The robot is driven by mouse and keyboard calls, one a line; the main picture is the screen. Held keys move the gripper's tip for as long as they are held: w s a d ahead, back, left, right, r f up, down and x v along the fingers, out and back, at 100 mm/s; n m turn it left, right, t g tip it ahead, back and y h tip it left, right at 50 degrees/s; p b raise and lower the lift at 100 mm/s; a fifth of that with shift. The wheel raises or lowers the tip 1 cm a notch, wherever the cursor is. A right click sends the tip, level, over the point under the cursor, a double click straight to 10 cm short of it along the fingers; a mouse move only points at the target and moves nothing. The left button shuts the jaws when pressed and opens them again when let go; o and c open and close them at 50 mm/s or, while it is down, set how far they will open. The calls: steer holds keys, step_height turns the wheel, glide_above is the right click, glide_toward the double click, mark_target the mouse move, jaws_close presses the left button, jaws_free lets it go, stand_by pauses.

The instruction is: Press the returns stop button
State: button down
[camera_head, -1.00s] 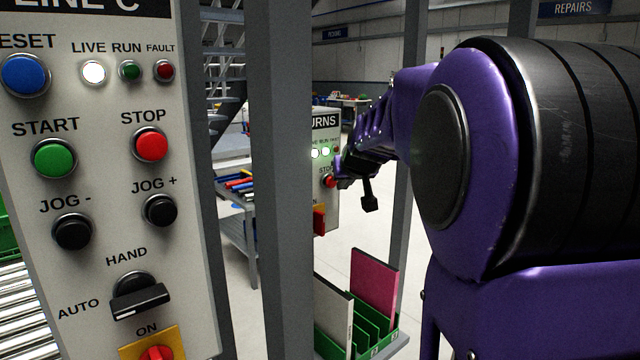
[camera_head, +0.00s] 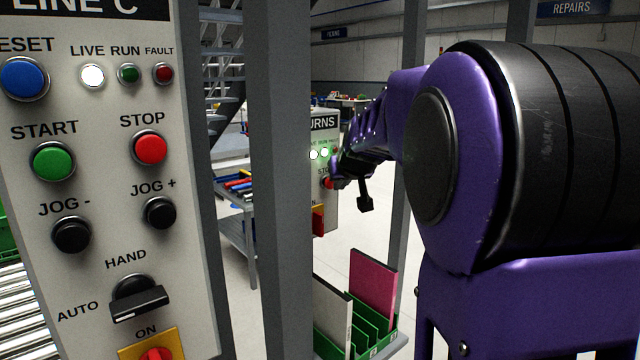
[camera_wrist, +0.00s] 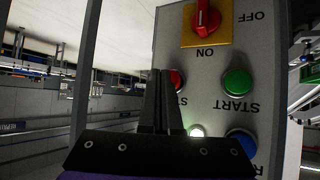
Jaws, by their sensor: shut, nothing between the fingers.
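The returns panel (camera_head: 324,210) stands beyond a grey post in the head view, its sign partly covered. Its red stop button (camera_head: 328,184) shows at the tip of my arm. In the wrist view the panel appears upside down, with the red stop button (camera_wrist: 178,80) partly hidden behind my fingers. My gripper (camera_wrist: 160,73) is shut and empty, its fingertips in front of or beside the button. I cannot tell whether they touch it. The green start button (camera_wrist: 237,82) and blue reset button (camera_wrist: 241,144) are to the right there.
The near Line C panel (camera_head: 100,200) has its own red stop button (camera_head: 150,148). A grey post (camera_head: 283,180) stands between the two panels. A green rack (camera_head: 372,335) holds a pink board (camera_head: 373,288) below. A red switch (camera_wrist: 205,20) on yellow is also on the returns panel.

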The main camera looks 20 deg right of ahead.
steer(key=shift+w+a+p, duration=0.3)
steer(key=shift+w+p, duration=0.2)
steer(key=shift+w, duration=0.3)
stand_by(1.0)
steer(key=shift+s, duration=0.1)
steer(key=shift+s+d+b, duration=0.2)
steer(key=shift+s+b, duration=0.35)
steer(key=shift+s+d+b, duration=0.2)
steer(key=shift+s+b, duration=0.3)
steer(key=s, duration=0.1)
steer(key=s+d, duration=0.1)
steer(key=s, duration=0.2)
steer(key=shift+s+d, duration=0.35)
steer(key=shift+d, duration=0.05)
steer(key=shift+a, duration=0.1)
stand_by(0.3)
